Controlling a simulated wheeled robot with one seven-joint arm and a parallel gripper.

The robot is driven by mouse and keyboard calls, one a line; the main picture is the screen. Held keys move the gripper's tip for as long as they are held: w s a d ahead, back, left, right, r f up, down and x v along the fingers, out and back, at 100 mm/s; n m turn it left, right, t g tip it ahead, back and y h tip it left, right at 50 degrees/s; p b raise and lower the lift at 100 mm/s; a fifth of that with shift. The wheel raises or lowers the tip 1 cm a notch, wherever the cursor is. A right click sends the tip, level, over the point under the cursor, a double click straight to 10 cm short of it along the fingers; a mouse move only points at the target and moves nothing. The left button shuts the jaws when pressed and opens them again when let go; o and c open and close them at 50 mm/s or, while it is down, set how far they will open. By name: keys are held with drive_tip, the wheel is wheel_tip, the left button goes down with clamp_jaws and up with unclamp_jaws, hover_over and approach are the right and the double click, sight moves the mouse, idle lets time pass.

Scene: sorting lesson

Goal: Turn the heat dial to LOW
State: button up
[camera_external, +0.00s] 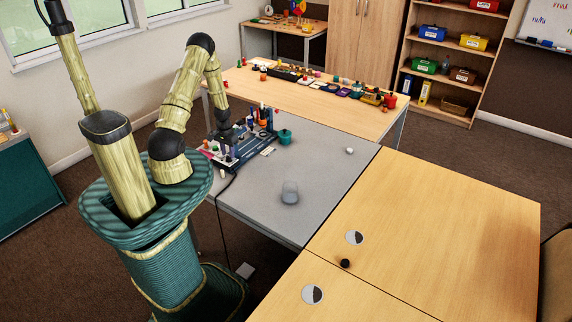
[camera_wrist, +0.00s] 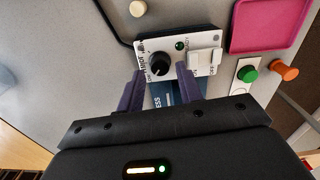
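The heat dial, a black round knob (camera_wrist: 160,63) with a pale pointer mark, sits on a white control panel (camera_wrist: 205,42) in the wrist view. Small lettering rings the dial, too small to read surely. My gripper (camera_wrist: 158,76) has two purple fingers, spread apart, one on each side of the dial's near edge. I cannot tell whether they touch it. In the external view my gripper (camera_external: 226,135) is low over the blue device (camera_external: 238,153) on the grey table, and the dial cannot be made out there.
On the panel beside the dial are a green light (camera_wrist: 180,46) and white switches (camera_wrist: 200,62). A pink tray (camera_wrist: 262,24), a green knob (camera_wrist: 247,74) and an orange peg (camera_wrist: 285,71) lie to the right. A teal pot (camera_external: 285,137) stands right of the device.

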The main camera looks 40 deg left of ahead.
drive_tip(key=shift+f, duration=1.1)
drive_tip(key=c, duration=0.7)
drive_tip(key=shift+m, duration=0.5)
drive_tip(key=o, duration=0.7)
drive_tip(key=shift+r, duration=0.1)
